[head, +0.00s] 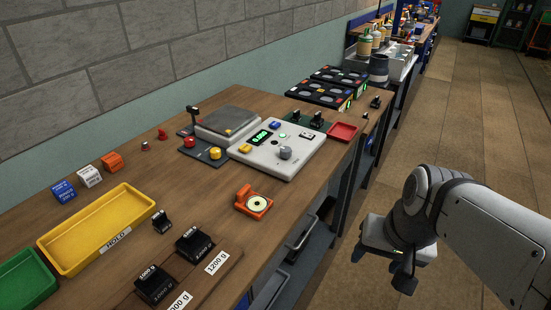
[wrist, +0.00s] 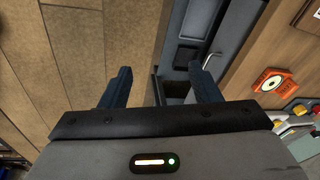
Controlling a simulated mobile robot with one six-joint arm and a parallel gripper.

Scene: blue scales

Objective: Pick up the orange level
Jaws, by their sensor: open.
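The orange level (head: 254,202) lies on the wooden bench near its front edge, in the middle of the head view. It has a round pale vial in an orange body, with a raised part at its left. It also shows at the right of the wrist view (wrist: 273,81). My gripper (head: 403,277) hangs over the floor beyond the bench's front edge, to the right of the level and apart from it. In the wrist view my gripper (wrist: 163,83) has its two dark fingers spread apart with nothing between them.
The wooden bench (head: 190,120) carries a grey control box (head: 290,165), a scale (head: 230,122), a yellow tray (head: 150,222), black weights (head: 193,242), small cubes (head: 88,175) and a red dish (head: 342,131). Drawers with handles (head: 300,236) lie below the edge. The floor (head: 460,130) is clear.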

